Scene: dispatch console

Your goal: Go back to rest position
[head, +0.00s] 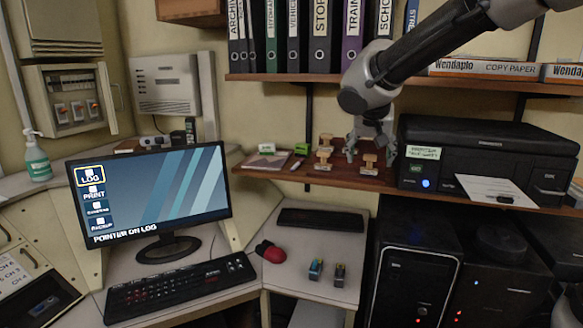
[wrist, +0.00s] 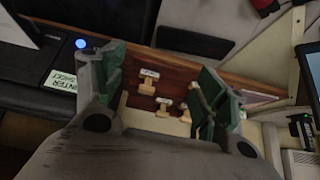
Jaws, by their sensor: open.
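My gripper (head: 372,150) is at the wooden shelf (head: 312,179), in front of the wall and just left of the black printer (head: 485,155). Its two fingers are apart. In the wrist view my gripper (wrist: 165,100) shows its green-padded fingers spread, with nothing held between them. Several wooden-handled stamps stand on the shelf: one stamp (head: 324,158) is left of my gripper and another stamp (head: 369,165) is right at the fingers. In the wrist view stamps (wrist: 148,82) show beyond and between the fingers; I cannot tell whether any touches them.
An upper shelf (head: 300,78) with binders and copy paper runs close beside my arm. Below are a monitor (head: 150,195), a keyboard (head: 180,288), a red mouse (head: 270,252), two small stamp-like items (head: 316,269) and black computer towers (head: 412,270). Open air lies before the shelf.

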